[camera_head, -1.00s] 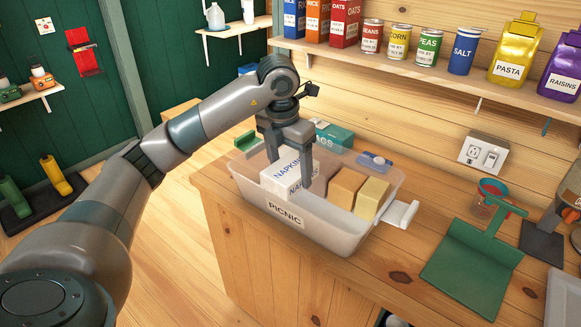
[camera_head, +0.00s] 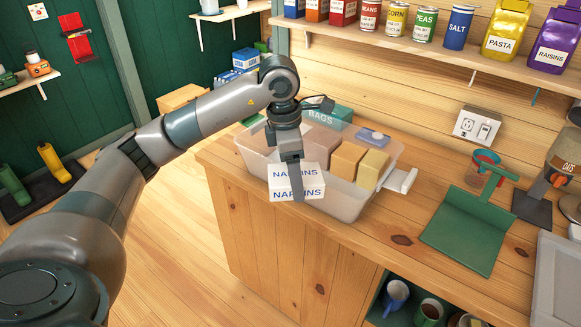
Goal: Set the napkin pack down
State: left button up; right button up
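The white napkin pack (camera_head: 284,182) with blue lettering is held by my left gripper (camera_head: 297,190), whose fingers straddle it. The pack is in front of the front wall of the clear picnic bin (camera_head: 348,206) in the picture and covers its label. I cannot tell whether the pack touches the bin or counter. The bin stands on the wooden counter (camera_head: 405,225) and holds a brown block (camera_head: 347,160) and a yellow block (camera_head: 371,168). My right gripper is not in view.
A green bags box (camera_head: 330,115) is behind the bin. Mugs (camera_head: 396,294) stand on a shelf below.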

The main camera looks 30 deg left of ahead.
pick_arm(q)
jog(key=s+d+f+m+g+b, duration=0.1)
jog(key=s+d+f+m, duration=0.2)
jog(key=m, duration=0.9)
jog(key=s+d+f+m+g+y, duration=0.1)
jog(key=s+d+f+m, duration=0.3)
jog(key=m, duration=0.9)
jog(key=s+d, duration=0.3)
jog(key=shift+s+d+m+g+b, duration=0.2)
jog(key=shift+s+m+g+b, duration=0.1)
jog(key=shift+g+b, duration=0.1)
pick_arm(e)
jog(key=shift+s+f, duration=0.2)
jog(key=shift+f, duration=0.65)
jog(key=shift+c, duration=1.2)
